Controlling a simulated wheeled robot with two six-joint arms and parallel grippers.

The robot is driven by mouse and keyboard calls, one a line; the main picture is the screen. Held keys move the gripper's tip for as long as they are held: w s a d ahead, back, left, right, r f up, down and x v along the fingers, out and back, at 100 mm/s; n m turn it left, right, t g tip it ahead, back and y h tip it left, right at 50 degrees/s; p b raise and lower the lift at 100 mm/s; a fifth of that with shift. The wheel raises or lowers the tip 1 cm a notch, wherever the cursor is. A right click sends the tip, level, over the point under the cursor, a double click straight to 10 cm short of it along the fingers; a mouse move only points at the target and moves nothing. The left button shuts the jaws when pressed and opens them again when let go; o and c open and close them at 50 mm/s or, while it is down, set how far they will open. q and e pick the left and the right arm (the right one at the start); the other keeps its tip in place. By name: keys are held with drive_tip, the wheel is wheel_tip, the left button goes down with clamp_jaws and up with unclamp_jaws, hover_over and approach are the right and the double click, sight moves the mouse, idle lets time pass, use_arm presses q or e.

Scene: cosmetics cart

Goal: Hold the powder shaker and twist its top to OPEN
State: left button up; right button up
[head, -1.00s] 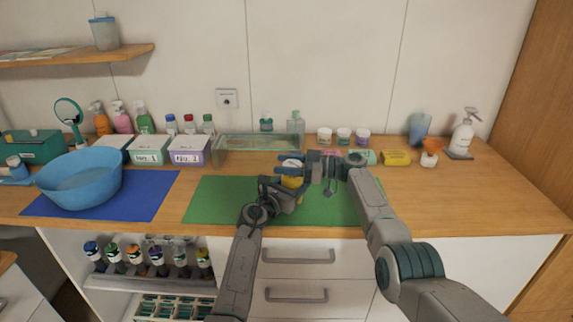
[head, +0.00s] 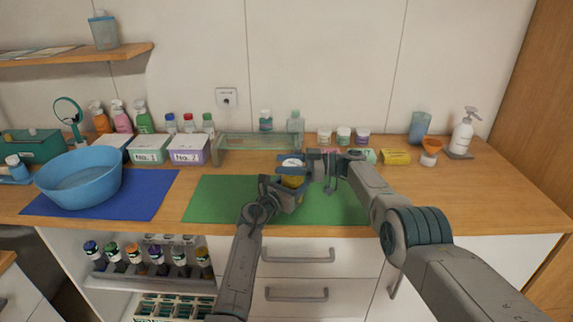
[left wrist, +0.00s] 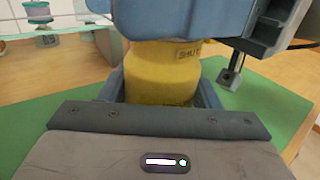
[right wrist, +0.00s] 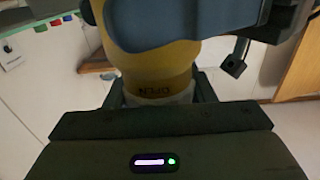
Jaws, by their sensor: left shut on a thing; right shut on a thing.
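The powder shaker (head: 293,181) stands over the green mat, with a yellow body and a pale top (head: 291,162). My left gripper (head: 289,188) is shut around the yellow body from the front left. The left wrist view shows that body (left wrist: 160,75) between the fingers, with "SHUT" lettering near its upper right. My right gripper (head: 299,167) is shut on the pale top from the right. The right wrist view shows the top (right wrist: 160,98) between its fingers and "OPEN" lettering on the yellow part (right wrist: 150,75). Blue-grey gripper parts hide much of the shaker in both wrist views.
The green mat (head: 225,203) is otherwise clear. A blue bowl (head: 80,182) sits on a blue mat at the left. A glass tray (head: 260,143), small jars (head: 343,136) and a yellow box (head: 396,157) stand behind and to the right.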

drive_tip(key=o, duration=1)
drive_tip(key=shift+f, duration=0.1)
drive_tip(key=d, duration=1.2)
